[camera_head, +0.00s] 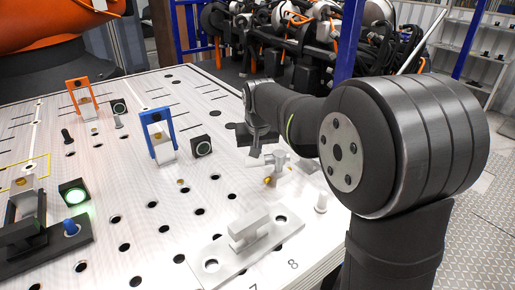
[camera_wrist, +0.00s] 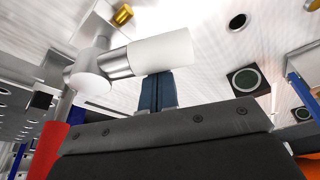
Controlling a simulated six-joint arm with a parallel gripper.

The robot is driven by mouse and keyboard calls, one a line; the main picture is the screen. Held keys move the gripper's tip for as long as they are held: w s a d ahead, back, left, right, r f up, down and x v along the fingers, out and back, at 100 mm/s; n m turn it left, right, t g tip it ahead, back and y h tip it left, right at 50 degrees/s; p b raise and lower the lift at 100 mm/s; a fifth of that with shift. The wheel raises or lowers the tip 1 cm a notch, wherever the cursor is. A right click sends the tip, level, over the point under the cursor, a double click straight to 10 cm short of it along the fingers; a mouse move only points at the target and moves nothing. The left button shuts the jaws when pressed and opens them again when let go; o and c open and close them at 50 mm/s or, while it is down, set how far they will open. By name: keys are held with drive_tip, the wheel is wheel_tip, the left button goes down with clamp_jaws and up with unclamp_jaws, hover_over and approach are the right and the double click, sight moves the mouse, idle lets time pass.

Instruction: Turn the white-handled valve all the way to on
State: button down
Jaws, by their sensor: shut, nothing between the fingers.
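The valve's white handle (camera_wrist: 160,54) is a short white cylinder on a metal stem (camera_wrist: 102,62), large in the wrist view. The valve (camera_head: 279,160) is small in the head view, near the right side of the board, with a brass-coloured part low at its left. My gripper (camera_head: 256,152) points down just left of the valve. In the wrist view its shut, empty fingers (camera_wrist: 158,90) show just below the white handle, which overlaps their tips. I cannot tell whether they touch it. No on or off marking is readable.
A blue bracket (camera_head: 158,136) and a black button box (camera_head: 201,146) stand left of the gripper. A red part (camera_wrist: 48,147) shows in the wrist view.

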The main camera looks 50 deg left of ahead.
drive_tip(key=d+n, duration=0.1)
drive_tip(key=s+n+g, duration=0.1)
drive_tip(key=n, duration=0.1)
drive_tip(key=shift+d, duration=0.4)
drive_tip(key=shift+s+d, duration=0.2)
drive_tip(key=shift+d, duration=0.2)
drive_tip(key=a, duration=0.2)
drive_tip(key=a+f, duration=0.1)
drive_tip(key=a, duration=0.1)
drive_tip(key=v, duration=1)
drive_tip(key=shift+w+d, duration=0.1)
drive_tip(key=shift+w, duration=0.05)
drive_tip(key=shift+f, duration=0.1)
drive_tip(key=x, duration=0.9)
drive_tip(key=shift+f, duration=0.4)
drive_tip(key=shift+d+r, duration=0.25)
drive_tip(key=shift+d, duration=0.6)
drive_tip(key=shift+d+r, duration=0.25)
drive_tip(key=shift+d, duration=0.6)
